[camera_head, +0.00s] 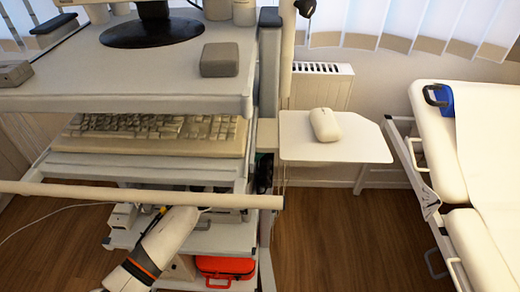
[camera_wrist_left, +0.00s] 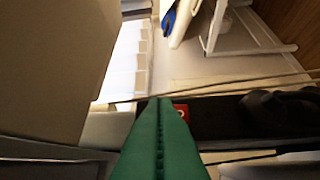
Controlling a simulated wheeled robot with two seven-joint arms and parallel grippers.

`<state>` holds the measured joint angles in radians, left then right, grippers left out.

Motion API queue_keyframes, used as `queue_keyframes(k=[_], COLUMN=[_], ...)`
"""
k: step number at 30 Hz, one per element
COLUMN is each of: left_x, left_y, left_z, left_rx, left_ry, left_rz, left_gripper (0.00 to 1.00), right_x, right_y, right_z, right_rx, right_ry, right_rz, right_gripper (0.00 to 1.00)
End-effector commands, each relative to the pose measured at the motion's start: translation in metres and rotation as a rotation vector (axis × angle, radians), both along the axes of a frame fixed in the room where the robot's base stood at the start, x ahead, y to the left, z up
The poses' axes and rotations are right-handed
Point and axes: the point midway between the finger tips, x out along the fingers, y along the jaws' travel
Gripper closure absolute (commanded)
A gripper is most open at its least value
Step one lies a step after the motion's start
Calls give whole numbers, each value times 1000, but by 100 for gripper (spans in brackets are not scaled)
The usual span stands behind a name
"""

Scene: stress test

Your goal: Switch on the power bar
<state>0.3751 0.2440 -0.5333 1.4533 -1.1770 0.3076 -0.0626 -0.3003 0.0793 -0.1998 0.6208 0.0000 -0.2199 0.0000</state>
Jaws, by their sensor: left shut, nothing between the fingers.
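In the left wrist view, the green fingers of my left gripper (camera_wrist_left: 160,104) are shut together with nothing between them. Just right of the fingertips is a small red patch (camera_wrist_left: 182,111), which looks like a switch and is partly covered by the fingers. It sits at the end of a long dark bar (camera_wrist_left: 222,118), which appears to be the power bar, with black plug-like shapes on it. I cannot tell whether the fingertips touch the red part. In the head view, my left arm reaches under the keyboard shelf, and its gripper is hidden. My right gripper is not in view.
The cart holds a keyboard (camera_head: 150,135) on its middle shelf and a red case (camera_head: 226,266) low down. A side tray (camera_head: 335,145) carries a white mouse (camera_head: 324,124). A pale horizontal bar (camera_head: 120,194) crosses the cart's front. A bed (camera_head: 470,150) stands at right; floor between is clear.

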Motion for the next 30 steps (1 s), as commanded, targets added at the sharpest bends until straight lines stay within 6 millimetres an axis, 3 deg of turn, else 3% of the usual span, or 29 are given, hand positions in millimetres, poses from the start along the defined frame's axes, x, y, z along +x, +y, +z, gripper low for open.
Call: queue_keyframes(k=[1,3,11,24,30], left_x=[2,2,-3,-63,-80], left_y=[0,0,5,65,82], left_z=[11,2,0,-7,-7], left_rx=[1,0,2,3,1], left_ry=[20,18,19,18,16], left_rz=[1,1,1,0,1], left_gripper=[100,100,100,100,100], right_x=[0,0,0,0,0], right_y=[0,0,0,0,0], right_z=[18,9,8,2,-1], right_rx=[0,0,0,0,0], right_ry=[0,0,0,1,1], right_rz=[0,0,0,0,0], right_gripper=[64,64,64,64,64])
